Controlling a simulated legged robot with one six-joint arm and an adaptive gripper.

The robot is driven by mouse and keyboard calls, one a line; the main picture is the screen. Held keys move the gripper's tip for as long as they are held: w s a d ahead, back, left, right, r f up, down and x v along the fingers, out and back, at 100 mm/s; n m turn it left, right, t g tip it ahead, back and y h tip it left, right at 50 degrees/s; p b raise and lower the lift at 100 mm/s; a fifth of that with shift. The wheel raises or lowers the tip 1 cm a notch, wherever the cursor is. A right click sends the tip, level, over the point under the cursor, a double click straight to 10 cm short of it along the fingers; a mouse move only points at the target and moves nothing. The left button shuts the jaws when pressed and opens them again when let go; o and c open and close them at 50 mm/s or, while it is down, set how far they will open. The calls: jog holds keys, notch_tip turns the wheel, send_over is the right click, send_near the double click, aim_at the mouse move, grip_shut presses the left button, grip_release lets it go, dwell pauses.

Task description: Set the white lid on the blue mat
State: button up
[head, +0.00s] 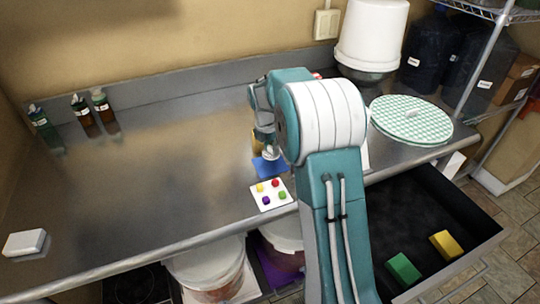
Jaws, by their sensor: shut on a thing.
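The blue mat (264,169) lies on the steel counter, partly hidden behind my arm. A small white round piece, which looks like the white lid (271,154), is at the lower end of my gripper (266,146), over the mat in the picture. My gripper is shut on it. My arm link covers much of this area, so I cannot tell whether the lid touches the mat.
A white card (271,194) with coloured knobs lies in front of the mat. A yellowish object (257,143) stands behind my gripper. A checkered round board (411,120) is at right. An open black drawer (425,215) holds green and yellow blocks. The counter's left middle is clear.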

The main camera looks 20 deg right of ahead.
aim_at(269, 152)
jog(key=shift+w+f, duration=0.25)
jog(key=shift+f, duration=1.6)
jog(key=o, duration=0.9)
jog(key=shift+f, duration=0.1)
